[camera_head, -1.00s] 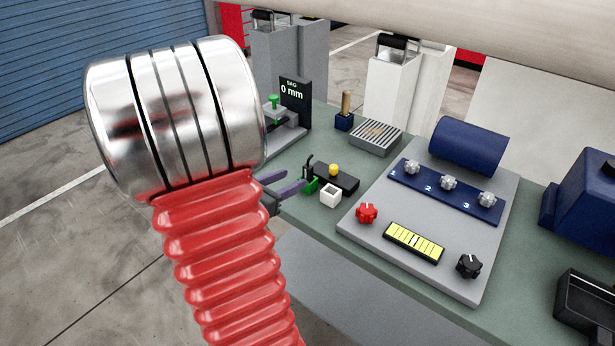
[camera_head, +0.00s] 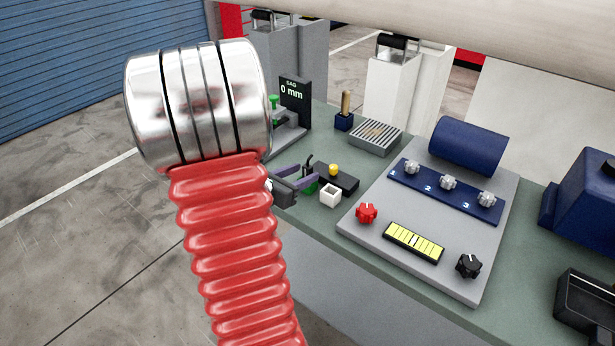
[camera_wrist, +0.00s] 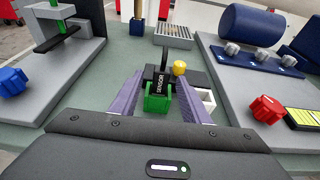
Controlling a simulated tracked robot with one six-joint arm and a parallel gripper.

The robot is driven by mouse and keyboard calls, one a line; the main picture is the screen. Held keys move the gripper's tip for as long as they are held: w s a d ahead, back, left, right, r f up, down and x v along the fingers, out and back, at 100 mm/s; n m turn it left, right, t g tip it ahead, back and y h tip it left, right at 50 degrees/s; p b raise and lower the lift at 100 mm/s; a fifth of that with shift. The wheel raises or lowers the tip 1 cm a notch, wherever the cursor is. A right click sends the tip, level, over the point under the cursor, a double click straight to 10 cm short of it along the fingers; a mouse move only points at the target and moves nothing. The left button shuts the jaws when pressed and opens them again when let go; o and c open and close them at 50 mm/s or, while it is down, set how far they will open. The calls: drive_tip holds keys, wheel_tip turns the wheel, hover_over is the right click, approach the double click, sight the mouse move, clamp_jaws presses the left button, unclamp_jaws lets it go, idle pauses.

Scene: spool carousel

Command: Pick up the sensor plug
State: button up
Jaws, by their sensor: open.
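The sensor plug (camera_wrist: 157,103) is a green block with a black part marked SENSOR and a thin black piece rising from it. In the wrist view it lies between the two purple fingers of my gripper (camera_wrist: 161,84). The fingers are open, one on each side, and I cannot tell whether either touches it. In the head view my gripper (camera_head: 302,177) reaches over the bench's left edge, and the plug (camera_head: 313,187) shows partly behind a finger.
A black block with a yellow button (camera_head: 333,169) and a small white open box (camera_head: 330,196) sit just right of the plug. A grey panel (camera_head: 375,240) with knobs stands further right. The SAG gauge (camera_head: 295,101) stands behind. A blue knob (camera_wrist: 12,80) is at far left.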

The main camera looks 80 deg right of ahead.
sight(305, 172)
drive_tip(key=shift+x, duration=1.5)
drive_tip(key=shift+c, duration=0.2)
clamp_jaws()
